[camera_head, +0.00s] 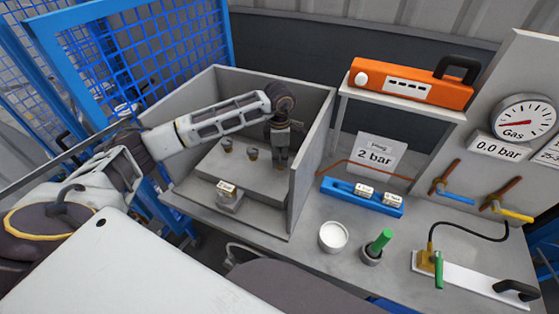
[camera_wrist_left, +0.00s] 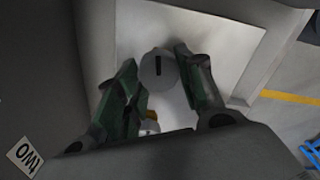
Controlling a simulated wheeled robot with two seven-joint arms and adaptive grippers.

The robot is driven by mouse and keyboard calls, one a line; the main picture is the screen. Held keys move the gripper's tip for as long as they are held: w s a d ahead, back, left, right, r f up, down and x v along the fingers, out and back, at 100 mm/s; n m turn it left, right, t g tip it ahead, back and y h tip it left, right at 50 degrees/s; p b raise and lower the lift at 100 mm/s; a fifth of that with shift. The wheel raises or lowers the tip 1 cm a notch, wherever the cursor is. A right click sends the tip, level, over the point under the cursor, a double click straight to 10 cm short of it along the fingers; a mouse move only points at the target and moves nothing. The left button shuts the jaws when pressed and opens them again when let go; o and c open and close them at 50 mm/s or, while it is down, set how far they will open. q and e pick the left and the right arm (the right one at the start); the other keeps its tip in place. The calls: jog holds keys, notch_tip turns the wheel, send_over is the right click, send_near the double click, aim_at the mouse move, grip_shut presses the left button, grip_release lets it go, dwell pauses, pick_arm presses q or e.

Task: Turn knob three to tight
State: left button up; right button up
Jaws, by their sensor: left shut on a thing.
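My left gripper (camera_head: 280,160) points down inside an open grey box (camera_head: 300,190). It is at the right end of a row of small knobs on a raised grey block (camera_head: 240,177). Two knobs show to its left, the first (camera_head: 227,146) and the middle one (camera_head: 252,154). In the left wrist view, a round grey knob top with a black slot (camera_wrist_left: 158,70) sits between the green-padded fingers (camera_wrist_left: 163,85), which are shut on it. The gripper hides this knob in the head view. My right gripper is not in view.
The box walls stand close around my left gripper. A small labelled block (camera_head: 229,196) sits in front of the knobs. To the right are a blue holder (camera_head: 345,194), a white cup (camera_head: 333,237), a green-handled tool (camera_head: 380,241) and a "2 bar" sign (camera_head: 375,156).

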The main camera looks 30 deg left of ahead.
pick_arm(q)
jog(key=shift+w+f+m+b, duration=0.1)
jog(key=shift+m+b, duration=0.35)
jog(key=shift+m, duration=0.15)
jog(key=shift+m+b, duration=0.5)
jog(key=shift+m, duration=0.1)
jog(key=o, duration=1)
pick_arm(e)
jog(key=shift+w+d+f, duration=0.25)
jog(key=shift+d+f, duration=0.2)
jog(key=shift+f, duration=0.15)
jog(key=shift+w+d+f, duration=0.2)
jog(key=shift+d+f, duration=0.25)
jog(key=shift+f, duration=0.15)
pick_arm(q)
jog(key=shift+r, duration=0.25)
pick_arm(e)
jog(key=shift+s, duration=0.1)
pick_arm(q)
notch_tip(320, 180, up, 12)
jog(key=shift+f, duration=0.15)
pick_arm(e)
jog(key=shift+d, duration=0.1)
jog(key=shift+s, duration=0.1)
